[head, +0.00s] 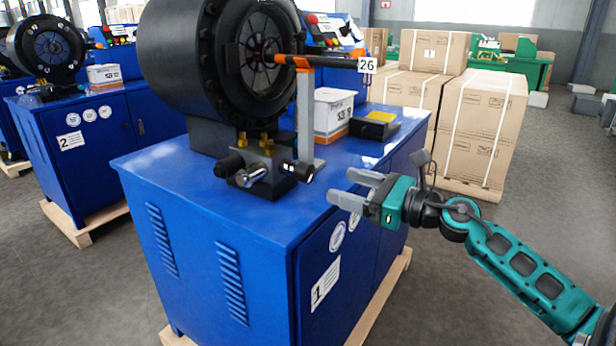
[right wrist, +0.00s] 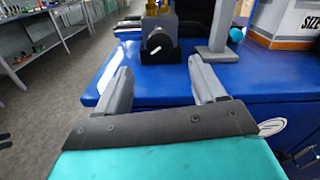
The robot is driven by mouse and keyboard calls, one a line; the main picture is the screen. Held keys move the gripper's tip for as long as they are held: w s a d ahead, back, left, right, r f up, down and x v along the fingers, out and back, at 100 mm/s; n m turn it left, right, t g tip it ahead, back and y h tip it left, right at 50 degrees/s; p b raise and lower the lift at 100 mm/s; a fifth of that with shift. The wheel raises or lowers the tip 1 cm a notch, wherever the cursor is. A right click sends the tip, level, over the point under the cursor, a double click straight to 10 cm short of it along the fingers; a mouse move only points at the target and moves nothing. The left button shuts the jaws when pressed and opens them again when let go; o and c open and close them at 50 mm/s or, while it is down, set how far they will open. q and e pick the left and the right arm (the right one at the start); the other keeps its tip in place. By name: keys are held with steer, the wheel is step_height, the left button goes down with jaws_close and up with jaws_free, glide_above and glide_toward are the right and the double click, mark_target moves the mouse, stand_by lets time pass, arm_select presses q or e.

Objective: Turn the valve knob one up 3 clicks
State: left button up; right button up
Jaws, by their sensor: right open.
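The valve block (head: 266,170) stands on the blue top of the cabinet labelled 1, below the big black crimper head. A round black knob with a white mark (head: 303,172) is on its right side; it also shows in the right wrist view (right wrist: 158,43), facing me. I cannot read a number on it. My right gripper (head: 341,185) is open and empty, to the right of this knob and apart from it. In the right wrist view its two fingers (right wrist: 160,66) point toward the knob, which appears between and beyond the tips. My left gripper is not in view.
A grey upright post (head: 305,115) stands just behind the knob, under an orange-and-black bar with a 26 tag (head: 367,65). A white box (head: 333,112) and a black box (head: 374,126) stand further back. Stacked cartons (head: 478,130) are behind; open floor lies right.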

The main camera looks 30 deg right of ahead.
mark_target(312, 176)
steer(key=p+x, duration=0.1)
steer(key=x, duration=0.8)
steer(key=shift+w+a, duration=0.1)
steer(key=shift+w, duration=0.25)
steer(key=shift+c, duration=0.5)
steer(key=c, duration=0.9)
